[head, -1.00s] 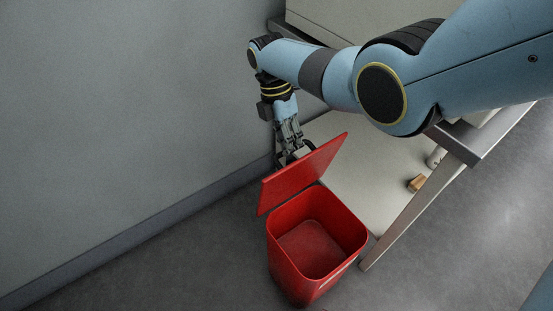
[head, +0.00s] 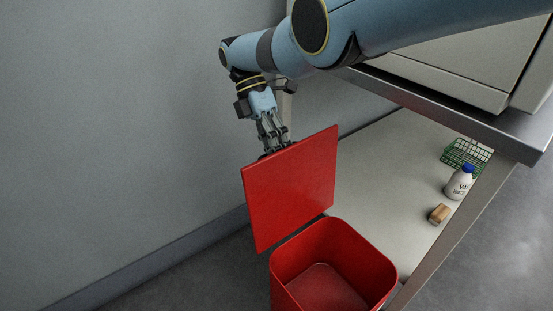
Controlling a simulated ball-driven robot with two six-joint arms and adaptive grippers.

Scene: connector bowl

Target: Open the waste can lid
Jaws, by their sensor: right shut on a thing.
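The red waste can (head: 283,290) stands on the floor, its open top and empty inside in view. Its lower part is cut off by the picture's bottom edge. The red lid (head: 292,188) is raised and stands nearly upright at the can's back left side. My right gripper (head: 277,150) is at the lid's top edge, from behind and above. It is shut on the lid, and its fingertips are partly hidden behind it. My left gripper is not in view.
A metal-framed table with a lower shelf (head: 392,150) stands to the right of the can. On the shelf are a green wire basket (head: 465,153), a white bottle with a blue cap (head: 460,182) and a small brown block (head: 439,213). A grey wall (head: 110,120) is at left.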

